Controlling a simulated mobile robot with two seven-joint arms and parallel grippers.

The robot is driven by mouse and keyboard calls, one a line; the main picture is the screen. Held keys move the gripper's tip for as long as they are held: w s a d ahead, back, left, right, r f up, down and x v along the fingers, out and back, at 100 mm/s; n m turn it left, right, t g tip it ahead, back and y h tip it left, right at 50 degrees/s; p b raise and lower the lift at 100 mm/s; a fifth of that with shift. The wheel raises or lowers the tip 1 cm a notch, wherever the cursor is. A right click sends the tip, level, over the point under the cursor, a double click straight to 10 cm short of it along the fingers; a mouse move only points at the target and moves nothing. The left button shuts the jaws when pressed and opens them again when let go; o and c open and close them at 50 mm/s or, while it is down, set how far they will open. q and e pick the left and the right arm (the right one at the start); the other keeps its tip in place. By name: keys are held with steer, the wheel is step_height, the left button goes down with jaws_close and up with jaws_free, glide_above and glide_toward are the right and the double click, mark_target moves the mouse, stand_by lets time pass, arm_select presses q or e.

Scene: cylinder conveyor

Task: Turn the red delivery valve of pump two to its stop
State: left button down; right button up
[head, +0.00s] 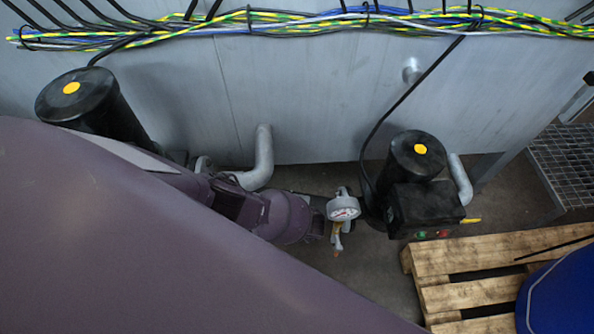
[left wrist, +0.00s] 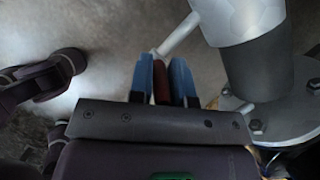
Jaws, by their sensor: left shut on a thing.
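In the left wrist view my left gripper (left wrist: 163,78) has its two blue fingers closed on the red grip (left wrist: 162,87) of the valve lever. From that grip a pale lever rod (left wrist: 179,35) runs up and right to a grey pipe body (left wrist: 238,18). In the head view my purple left arm reaches from the left to the pipework by a round gauge (head: 343,208). The fingers and red grip cannot be made out there. A black pump motor (head: 418,152) with a yellow dot stands right of the gauge. My right gripper is not in view.
Another black pump motor (head: 95,105) stands at the left. A grey bent pipe (head: 264,155) rises at the wall. A wooden pallet (head: 455,262) and a blue drum (head: 562,292) are at lower right. A bolted flange (left wrist: 282,108) sits right of the fingers.

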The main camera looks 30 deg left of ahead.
arm_select(q)
steer(key=shift+d, duration=0.1)
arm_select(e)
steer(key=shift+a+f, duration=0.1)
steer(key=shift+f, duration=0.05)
arm_select(q)
steer(key=c, duration=1.1)
jaws_free()
steer(key=shift+r, duration=0.1)
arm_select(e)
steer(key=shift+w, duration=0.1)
